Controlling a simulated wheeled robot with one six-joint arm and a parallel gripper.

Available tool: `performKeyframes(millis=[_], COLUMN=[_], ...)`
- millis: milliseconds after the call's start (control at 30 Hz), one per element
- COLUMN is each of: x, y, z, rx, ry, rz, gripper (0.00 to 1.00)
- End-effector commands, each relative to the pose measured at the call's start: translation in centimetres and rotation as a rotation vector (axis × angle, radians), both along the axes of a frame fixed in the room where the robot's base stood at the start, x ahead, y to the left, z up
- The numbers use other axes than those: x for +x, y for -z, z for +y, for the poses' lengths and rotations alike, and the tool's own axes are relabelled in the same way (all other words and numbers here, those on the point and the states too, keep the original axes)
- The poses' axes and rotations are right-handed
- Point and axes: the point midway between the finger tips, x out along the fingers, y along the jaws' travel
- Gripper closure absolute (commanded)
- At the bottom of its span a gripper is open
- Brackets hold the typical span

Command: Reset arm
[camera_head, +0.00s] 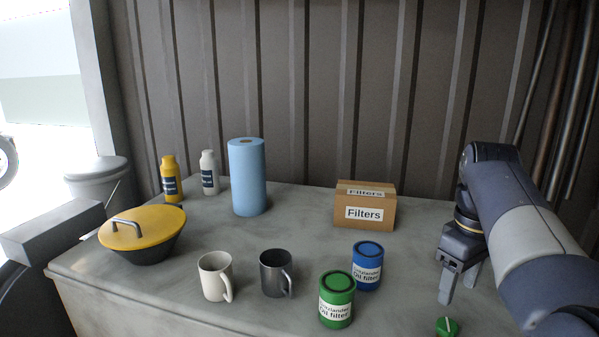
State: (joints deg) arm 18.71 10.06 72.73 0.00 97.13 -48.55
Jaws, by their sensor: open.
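My arm comes in from the right side of the head view. My gripper (459,284) points down over the right part of the grey table, with its two fingers apart and nothing between them. A green object (447,327), only partly in view, is below the fingers near the bottom edge. A blue oil filter can (367,266) and a green oil filter can (336,300) stand upright to the left of the gripper, apart from it.
A Filters box (364,208) stands behind the cans. A dark mug (275,273), a white mug (214,277), a yellow-lidded bowl (142,229), a blue roll (247,178), a yellow bottle (172,181) and a white bottle (208,174) stand leftward. A ribbed wall closes the back.

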Motion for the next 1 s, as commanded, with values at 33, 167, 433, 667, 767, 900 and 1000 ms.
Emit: performKeyframes(millis=[33, 167, 433, 667, 767, 900, 1000], x=[0.1, -0.1, -0.1, -0.1, 0.0, 0.0, 0.0], y=[-0.9, -1.1, 3.9, 8.4, 8.9, 8.9, 8.9], z=[0.0, 0.0, 0.0, 0.0, 0.0, 0.0, 0.0], rx=[-0.001, 0.001, 0.001, 0.002, 0.0, 0.0, 0.0], ry=[0.0, 0.0, 0.0, 0.0, 0.061, 0.177, 0.257], rz=[-0.003, 0.005, 0.005, 0.007, 0.0, 0.0, 0.001], gripper=[0.42, 0.42, 0.42, 0.42, 0.42, 0.42, 0.42])
